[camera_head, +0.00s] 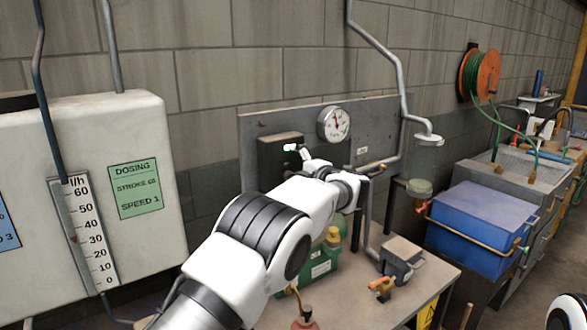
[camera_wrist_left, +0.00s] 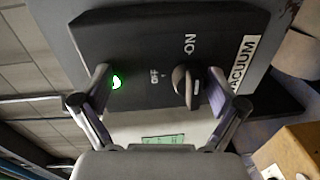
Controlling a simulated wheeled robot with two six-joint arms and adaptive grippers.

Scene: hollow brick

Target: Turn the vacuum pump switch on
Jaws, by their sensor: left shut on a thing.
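The vacuum pump switch is a dark knob (camera_wrist_left: 183,86) on a black box, with ON and OFF lettering beside it and a VACUUM label (camera_wrist_left: 243,64). A small lamp (camera_wrist_left: 116,82) on the box glows green. My left gripper (camera_wrist_left: 160,92) reaches the box face, with the knob between its fingers, nearer the right-hand one. It is shut on the knob, though finger contact is not clear in the picture. In the head view my left gripper (camera_head: 300,153) is at the black box (camera_head: 276,150) and hides the knob. The knob's exact pointing direction is unclear. My right gripper is not in view.
A round gauge (camera_head: 334,123) sits on the grey panel right of the box. Below stand a green container (camera_head: 322,262) and a bench (camera_head: 345,300). A blue bin (camera_head: 478,222) is at right, and a white dosing cabinet (camera_head: 150,200) at left.

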